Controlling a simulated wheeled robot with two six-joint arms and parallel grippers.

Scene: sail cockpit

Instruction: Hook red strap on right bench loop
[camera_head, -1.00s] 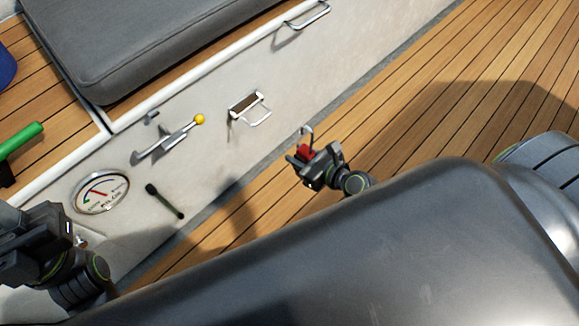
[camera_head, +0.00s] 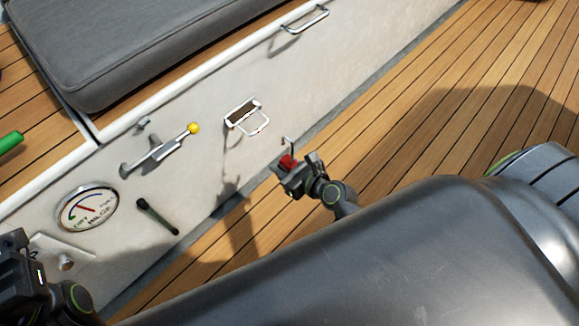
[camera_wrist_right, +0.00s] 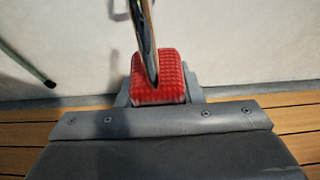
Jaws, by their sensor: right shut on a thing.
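My right gripper (camera_head: 288,166) is shut on the red strap (camera_head: 287,161), beside the bench's pale side wall. A thin metal hook rises from the strap. In the right wrist view the ribbed red strap (camera_wrist_right: 158,78) sits between the grey jaws, and the metal hook (camera_wrist_right: 145,35) runs up out of the frame. On the bench side, a metal loop (camera_head: 255,125) hangs from a dark-slotted bracket, above and left of the hook and apart from it. A second metal loop (camera_head: 306,18) is farther up and right. My left gripper (camera_head: 18,245) is partly in view at the lower left; its jaws are unclear.
A yellow-knobbed lever (camera_head: 193,129), a dark handle (camera_head: 157,215) and a round gauge (camera_head: 88,209) are on the bench side. A grey cushion (camera_head: 150,45) lies on the bench. The plank floor (camera_head: 400,125) at right is clear.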

